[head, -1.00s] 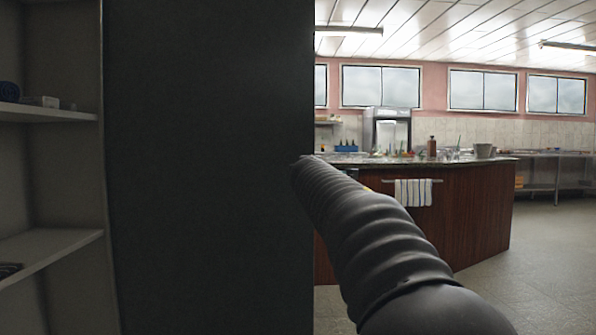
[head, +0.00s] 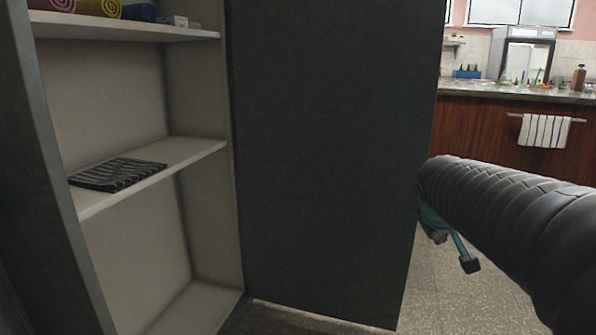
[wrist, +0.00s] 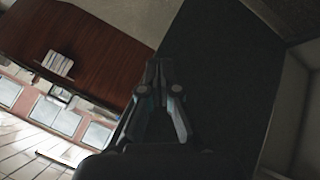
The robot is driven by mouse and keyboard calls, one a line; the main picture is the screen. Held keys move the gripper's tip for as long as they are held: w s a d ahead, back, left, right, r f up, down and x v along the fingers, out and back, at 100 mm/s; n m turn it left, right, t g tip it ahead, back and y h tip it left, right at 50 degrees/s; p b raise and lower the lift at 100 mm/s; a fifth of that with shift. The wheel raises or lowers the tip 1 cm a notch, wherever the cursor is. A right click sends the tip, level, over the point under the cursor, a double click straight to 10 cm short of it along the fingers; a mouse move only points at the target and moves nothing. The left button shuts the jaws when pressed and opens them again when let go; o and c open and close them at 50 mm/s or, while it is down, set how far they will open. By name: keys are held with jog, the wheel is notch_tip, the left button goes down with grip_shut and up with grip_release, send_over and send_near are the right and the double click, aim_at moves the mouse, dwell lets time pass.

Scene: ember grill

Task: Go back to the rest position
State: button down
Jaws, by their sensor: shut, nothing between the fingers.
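My gripper (wrist: 157,68) shows in the wrist view with its two fingers together and nothing between them. In the head view part of my gripper (head: 468,263) shows below my dark ribbed arm, at the right, over the floor. The rest of it is hidden behind the arm. A dark open cabinet door (head: 335,150) stands just left of my arm in the head view. The door also fills the middle of the wrist view (wrist: 222,80), behind the fingers. I cannot tell how large the gap between gripper and door is.
Rolled mats (head: 98,7) lie on the upper shelf. A wooden counter (head: 480,125) with a striped towel (head: 544,130) stands at the back right. Speckled floor (head: 425,300) shows clear right of the door.

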jog(key=s+a+f+y+p, duration=0.1)
jog(key=s+a+f, duration=0.1)
jog(key=s+a, duration=0.2)
jog(key=s+a+f+m+g+y+p, duration=0.1)
jog(key=s+a, duration=0.3)
jog(key=s, duration=0.7)
jog(key=s+a+f+m+y+p, duration=0.1)
jog(key=s+a+f+y, duration=0.1)
jog(key=s+a, duration=0.3)
jog(key=s, duration=0.3)
jog(key=shift+f+y+p, duration=0.3)
jog(key=shift+p, duration=0.1)
jog(key=shift+d, duration=0.2)
